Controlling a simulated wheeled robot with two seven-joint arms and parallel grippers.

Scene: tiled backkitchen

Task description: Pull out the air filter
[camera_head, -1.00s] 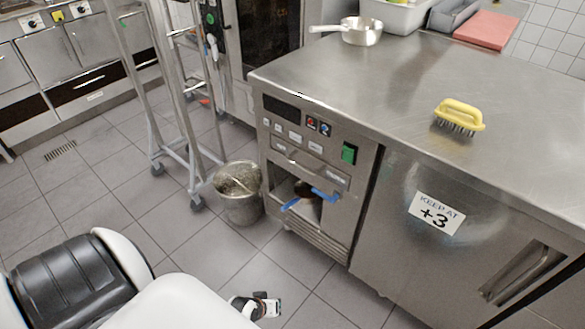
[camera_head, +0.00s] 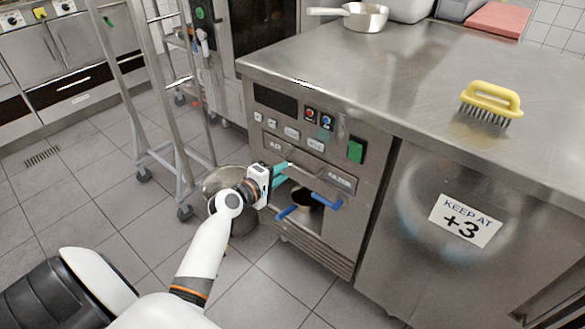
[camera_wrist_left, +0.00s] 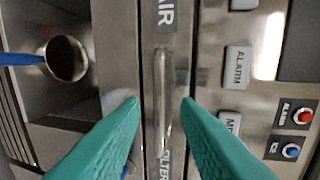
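The air filter (camera_head: 340,180) is a narrow metal front with a bar handle, set in the machine below its buttons. In the left wrist view its handle (camera_wrist_left: 161,85) runs upright in the picture, with "AIR" above it and "FILTER" partly hidden below. My left gripper (camera_head: 282,174) has teal fingers and reaches the front from the left. In the left wrist view the gripper (camera_wrist_left: 161,101) is open, one fingertip on each side of the handle in the picture. I cannot tell whether the fingertips touch anything. My right gripper is not in view.
Below the filter is an open recess with blue handles (camera_head: 328,200) and a dark round opening (camera_wrist_left: 67,58). A metal bucket (camera_head: 240,228) stands behind my left forearm, beside a wheeled rack (camera_head: 160,110). The counter above holds a yellow brush (camera_head: 491,98) and a pan (camera_head: 365,17).

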